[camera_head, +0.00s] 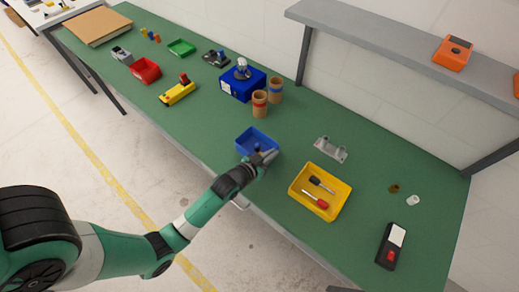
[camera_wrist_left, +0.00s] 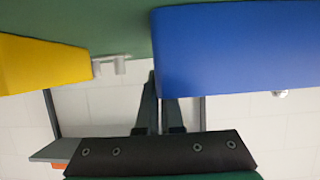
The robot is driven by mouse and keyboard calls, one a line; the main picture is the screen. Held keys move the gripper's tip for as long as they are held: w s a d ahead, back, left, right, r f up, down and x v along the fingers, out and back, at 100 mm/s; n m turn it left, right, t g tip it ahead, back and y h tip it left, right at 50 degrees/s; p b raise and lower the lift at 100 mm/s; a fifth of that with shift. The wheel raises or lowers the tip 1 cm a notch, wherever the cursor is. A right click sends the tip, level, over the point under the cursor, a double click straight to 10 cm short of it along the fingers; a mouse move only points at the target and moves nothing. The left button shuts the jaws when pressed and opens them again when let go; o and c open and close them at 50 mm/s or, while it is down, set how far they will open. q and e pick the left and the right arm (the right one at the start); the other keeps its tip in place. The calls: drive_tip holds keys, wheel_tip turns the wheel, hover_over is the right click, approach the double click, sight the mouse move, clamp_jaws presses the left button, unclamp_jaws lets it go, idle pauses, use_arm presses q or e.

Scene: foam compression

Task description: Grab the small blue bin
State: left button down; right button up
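The small blue bin (camera_head: 246,136) is an open tray near the front edge of the green table, in the middle of the head view. My left gripper (camera_head: 263,154) is at its near right corner. In the left wrist view the bin's blue wall (camera_wrist_left: 235,50) fills the upper right. There my left gripper (camera_wrist_left: 156,100) has one finger outside the bin's side edge and the other partly hidden behind the wall. The gap between the fingers is narrow, and they appear shut on the side wall. The bin appears to sit on the table. My right gripper is out of view.
A yellow tray (camera_head: 295,190) with two screwdrivers stands just right, also in the left wrist view (camera_wrist_left: 40,62). A grey bracket (camera_head: 330,150) lies behind it. Brown cups (camera_head: 260,105) and a larger blue box (camera_head: 240,88) stand behind the bin. The table left of the bin is clear.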

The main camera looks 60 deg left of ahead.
use_arm(q)
drive_tip(key=shift+r, duration=0.15)
drive_tip(key=shift+r+p, duration=0.3)
drive_tip(key=shift+r, duration=0.3)
wheel_tip(320, 180, up, 2)
drive_tip(key=shift+p, duration=0.35)
drive_tip(key=r+p+v, duration=0.1)
drive_tip(key=v, duration=0.7)
drive_tip(key=a+r+p+v, duration=0.1)
drive_tip(key=r+p+v, duration=0.1)
drive_tip(key=v, duration=0.6)
drive_tip(key=shift+w+a+r+p, duration=0.2)
drive_tip(key=shift+a+r+p, duration=0.05)
drive_tip(key=shift+p, duration=0.05)
